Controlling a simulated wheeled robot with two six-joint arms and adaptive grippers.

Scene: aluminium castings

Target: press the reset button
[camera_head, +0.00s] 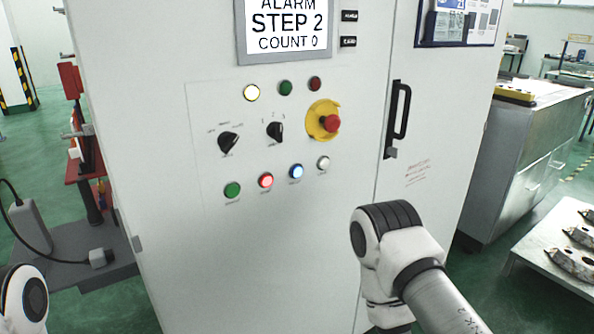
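The control panel (215,110) is on the front of a white cabinet. Its lower row holds a green button (232,190), a red lit button (266,181), a blue lit button (296,171) and a white button (323,163). Their labels are too small to read, so I cannot tell by text which is reset. The display (286,28) reads ALARM, STEP 2, COUNT 0. My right arm shows in front of the cabinet at lower right, below the buttons, but its gripper does not show. Only a piece of my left arm shows at the bottom left corner; its gripper is out of view.
A red emergency stop (331,123) on a yellow base and two black selector knobs (228,142) sit above the buttons. A black door handle (398,118) sticks out to the right. A table with castings (577,262) stands at right. The space before the buttons is clear.

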